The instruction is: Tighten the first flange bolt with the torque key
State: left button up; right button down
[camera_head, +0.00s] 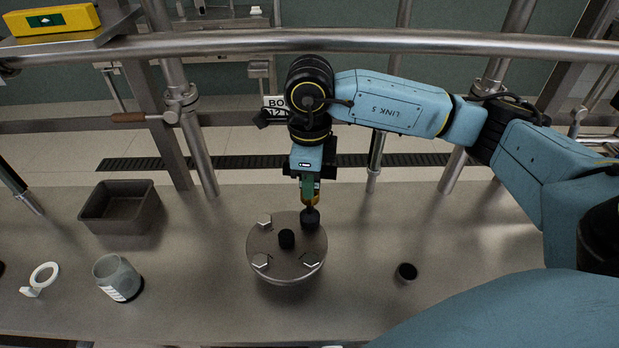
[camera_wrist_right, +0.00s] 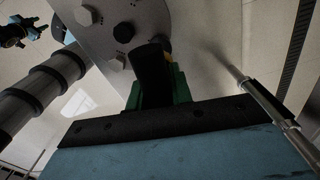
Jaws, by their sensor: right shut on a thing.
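The round grey flange (camera_head: 262,243) lies on the bench, with hex bolts near its rim and a black knob (camera_head: 287,239) at its centre. Three bolt heads show: back left (camera_head: 264,221), front left (camera_head: 261,261) and front right (camera_head: 309,260). My right gripper (camera_head: 309,190) points down over the back right of the rim, shut on the dark torque key (camera_head: 310,217). The key's black end is at the back right bolt place; whether it touches a bolt is hidden. In the wrist view the key (camera_wrist_right: 152,72) reaches from the fingers toward the flange (camera_wrist_right: 145,18).
A small dark round piece (camera_head: 406,272) is right of the flange. A metal rail (camera_head: 230,42) and posts stand behind. Bench between flange and cup is clear.

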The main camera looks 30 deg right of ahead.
jog(key=m, duration=0.2)
jog(key=shift+m, duration=0.3)
notch_tip(320, 180, up, 6)
jog(key=p, duration=0.3)
jog(key=shift+w+f, duration=0.1)
jog(key=shift+w, duration=0.05)
jog(key=shift+s+r+p, duration=0.2)
jog(key=shift+r+p, duration=0.1)
jog(key=shift+p, duration=0.1)
jog(key=shift+w+f, duration=0.15)
jog(key=shift+f, duration=0.05)
dwell(0.5)
